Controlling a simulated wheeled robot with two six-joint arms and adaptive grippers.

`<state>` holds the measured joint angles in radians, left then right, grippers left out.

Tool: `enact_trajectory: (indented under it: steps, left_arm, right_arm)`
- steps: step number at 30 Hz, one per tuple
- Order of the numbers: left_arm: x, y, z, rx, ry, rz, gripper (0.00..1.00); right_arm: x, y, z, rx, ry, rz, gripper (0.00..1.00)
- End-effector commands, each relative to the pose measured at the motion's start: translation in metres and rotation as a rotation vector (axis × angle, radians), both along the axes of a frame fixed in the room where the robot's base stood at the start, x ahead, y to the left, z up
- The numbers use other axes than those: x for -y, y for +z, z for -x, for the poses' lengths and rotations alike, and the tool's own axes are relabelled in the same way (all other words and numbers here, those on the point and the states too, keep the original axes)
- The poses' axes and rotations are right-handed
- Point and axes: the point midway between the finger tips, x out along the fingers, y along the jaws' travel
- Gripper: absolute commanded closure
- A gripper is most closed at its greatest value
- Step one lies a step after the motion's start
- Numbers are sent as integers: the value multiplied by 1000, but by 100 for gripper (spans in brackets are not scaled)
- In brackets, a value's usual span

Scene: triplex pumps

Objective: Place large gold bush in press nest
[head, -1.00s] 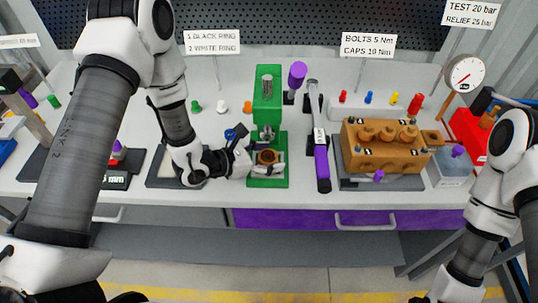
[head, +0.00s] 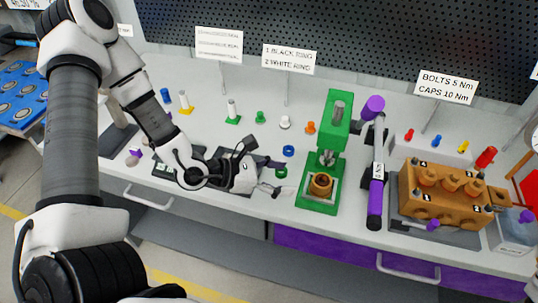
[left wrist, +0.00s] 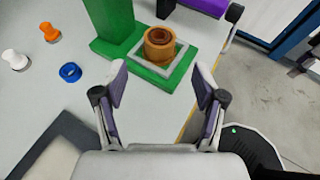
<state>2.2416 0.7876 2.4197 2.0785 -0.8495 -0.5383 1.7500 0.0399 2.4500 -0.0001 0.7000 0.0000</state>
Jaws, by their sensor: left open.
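The large gold bush (head: 320,184) sits upright in the press nest (head: 319,201), a pale square frame on the base of the green press (head: 335,125). In the left wrist view the bush (left wrist: 159,45) stands inside the nest's frame (left wrist: 172,72), with its dark bore facing up. My left gripper (head: 275,190) is to the left of the press, apart from the bush. In the left wrist view its two fingers (left wrist: 160,88) are spread and empty, pointing toward the bush. My right gripper is not in view.
A blue ring (head: 288,151) lies left of the press, with white and orange pieces behind it. A purple-handled torque wrench (head: 376,190) and the orange pump block (head: 440,192) stand to the right. A dark mat lies under my left wrist.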

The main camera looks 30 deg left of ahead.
Motion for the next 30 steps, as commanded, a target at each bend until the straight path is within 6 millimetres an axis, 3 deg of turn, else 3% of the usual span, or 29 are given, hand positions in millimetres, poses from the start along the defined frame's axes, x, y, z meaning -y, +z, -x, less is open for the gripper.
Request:
enact_trajectory:
  steps: [3, 5, 8, 10, 12, 15, 17, 19, 24, 30]
  left_arm:
    - [3, -3, 4, -9, -25, -8, 29]
    - [14, -12, 17, -36, -102, -31, 29]
    - [42, -45, 73, -132, -393, -136, 29]
    - [48, -80, 137, -225, -706, -279, 29]
    - [27, -116, 199, -294, -1050, -477, 29]
    - [-26, -156, 242, -266, -1488, -799, 29]
    - [-51, -176, 241, -158, -1700, -991, 29]
    - [-59, -195, 225, 38, -1870, -1169, 29]
    - [-29, -216, 195, 461, -1997, -1345, 29]
    - [-22, -218, 190, 533, -1995, -1362, 29]
  right_arm:
    - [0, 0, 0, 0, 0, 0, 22]
    - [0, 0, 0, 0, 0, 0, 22]
    - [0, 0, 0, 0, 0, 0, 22]
    - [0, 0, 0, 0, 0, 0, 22]
    - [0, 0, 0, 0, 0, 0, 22]
    - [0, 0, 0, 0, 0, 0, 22]
    - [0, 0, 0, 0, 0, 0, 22]
    - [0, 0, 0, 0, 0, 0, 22]
    - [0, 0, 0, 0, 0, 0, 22]
    - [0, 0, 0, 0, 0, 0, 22]
